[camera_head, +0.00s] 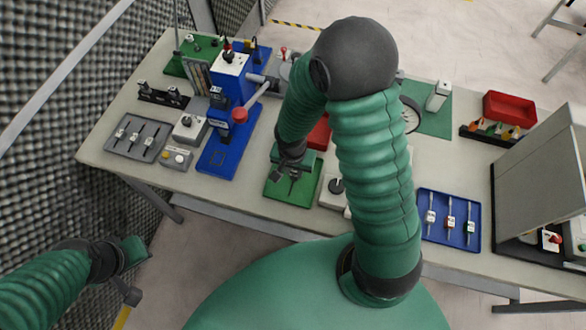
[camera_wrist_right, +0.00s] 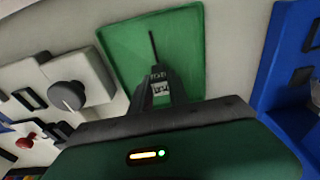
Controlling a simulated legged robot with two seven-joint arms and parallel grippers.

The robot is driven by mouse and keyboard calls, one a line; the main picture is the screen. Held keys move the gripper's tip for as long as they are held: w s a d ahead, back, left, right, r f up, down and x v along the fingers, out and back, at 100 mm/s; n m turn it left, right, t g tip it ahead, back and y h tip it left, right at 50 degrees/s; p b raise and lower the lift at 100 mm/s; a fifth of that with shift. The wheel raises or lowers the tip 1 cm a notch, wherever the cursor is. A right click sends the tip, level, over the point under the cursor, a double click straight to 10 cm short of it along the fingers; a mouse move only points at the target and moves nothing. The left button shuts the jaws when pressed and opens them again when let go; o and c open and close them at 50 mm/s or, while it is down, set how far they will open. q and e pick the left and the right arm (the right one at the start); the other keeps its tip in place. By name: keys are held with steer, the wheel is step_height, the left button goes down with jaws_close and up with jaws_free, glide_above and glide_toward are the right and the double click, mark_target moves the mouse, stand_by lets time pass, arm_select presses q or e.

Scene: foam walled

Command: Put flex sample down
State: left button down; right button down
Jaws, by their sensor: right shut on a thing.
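My right gripper (camera_head: 288,174) is over the green mat (camera_head: 291,191) at the front middle of the table. It is shut on the flex sample, whose thin dark rod (camera_wrist_right: 153,45) points away from the fingertips over the green mat in the right wrist view. The fingers (camera_wrist_right: 160,86) hide part of the sample, and a small pale label shows between them. I cannot tell whether the sample touches the mat. My left gripper (camera_head: 130,272) is open and empty, off the table at the lower left.
A blue press (camera_head: 219,153) stands left of the mat. A white device with a dark knob (camera_head: 333,192) is close on the right. A grey tray (camera_head: 112,146) and a blue tray (camera_head: 474,240) hold several samples. A grey panel (camera_head: 535,165) stands at the right.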

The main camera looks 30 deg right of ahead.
steer(key=c, duration=1.4)
jaws_free()
steer(key=shift+s+d+f, duration=0.1)
steer(key=shift+d, duration=0.3)
steer(key=shift+o, duration=0.7)
steer(key=shift+w+a, duration=0.25)
steer(key=shift+a, duration=0.5)
steer(key=shift+a+r, duration=0.1)
steer(key=shift+r, duration=0.3)
arm_select(q)
steer(key=shift+d+p+v, duration=0.2)
steer(key=shift+p+v, duration=0.95)
arm_select(e)
steer(key=s+a+r+n+t, duration=0.1)
steer(key=s+r+n, duration=0.1)
steer(key=r+n, duration=0.3)
steer(key=s+a+r+n+y, duration=0.1)
steer(key=s+a+r+n, duration=0.1)
steer(key=r+n, duration=0.3)
step_height(320, 180, up, 3)
steer(key=shift+s+a+f+t, duration=0.1)
steer(key=shift+s+a+t, duration=0.05)
steer(key=shift+s+t, duration=0.25)
